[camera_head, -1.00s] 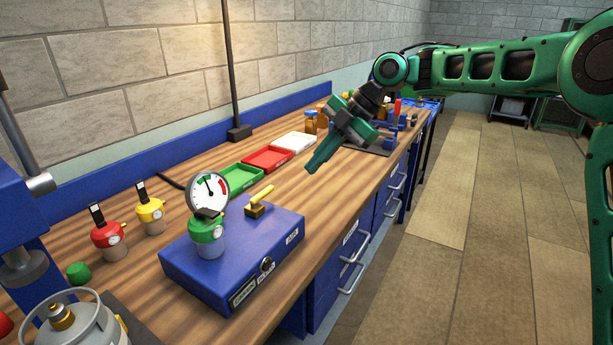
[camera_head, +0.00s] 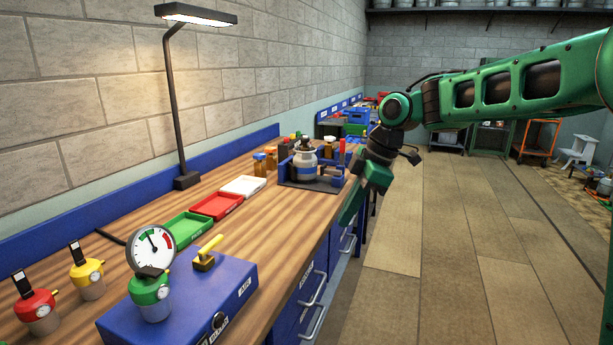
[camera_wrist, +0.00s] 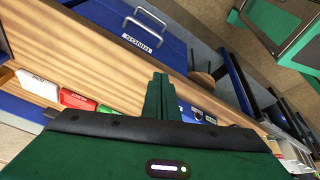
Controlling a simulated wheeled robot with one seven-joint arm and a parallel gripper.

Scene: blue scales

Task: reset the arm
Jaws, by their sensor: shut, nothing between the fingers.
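The wooden bench (camera_head: 252,228) carries a blue box (camera_head: 215,285) with a gauge (camera_head: 151,248), red and yellow canisters, green, red and white trays, and a grey canister (camera_head: 304,164) on a dark mat.

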